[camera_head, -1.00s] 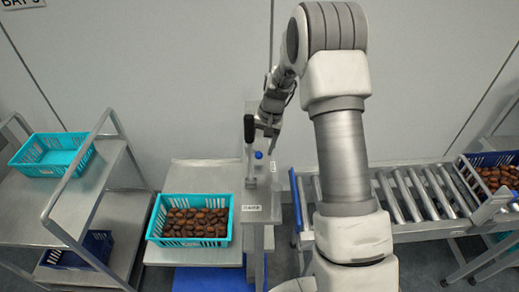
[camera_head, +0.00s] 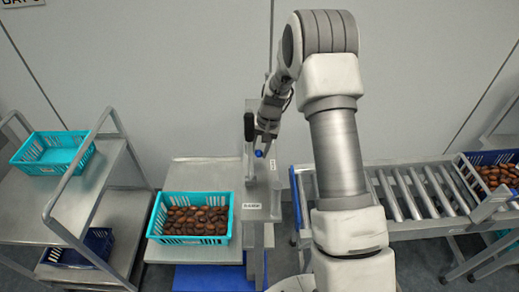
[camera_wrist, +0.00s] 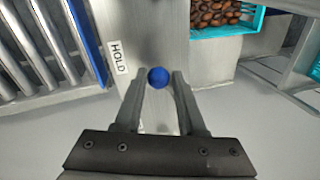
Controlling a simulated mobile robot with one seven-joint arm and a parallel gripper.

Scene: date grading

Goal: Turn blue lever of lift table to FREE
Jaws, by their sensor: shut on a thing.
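The blue lever's round knob (camera_head: 259,153) is on the top of the lift table's post, and it also shows in the wrist view (camera_wrist: 158,77). My gripper (camera_wrist: 160,80) is shut on the knob, with one finger on each side of it. In the head view my gripper (camera_head: 263,148) reaches down to the knob from above. A white label reading HOLD (camera_wrist: 119,57) is on the metal plate beside the knob in the wrist view. The lift table (camera_head: 200,174) bears a teal crate (camera_head: 190,240) of dates. The lever's shaft below the knob is mostly hidden.
A black upright handle (camera_head: 249,127) stands close to the left of my gripper. A roller conveyor (camera_head: 425,195) with a blue crate of dates (camera_head: 487,160) is at the right. A shelf cart (camera_head: 90,190) with an empty teal crate (camera_head: 52,160) is at the left.

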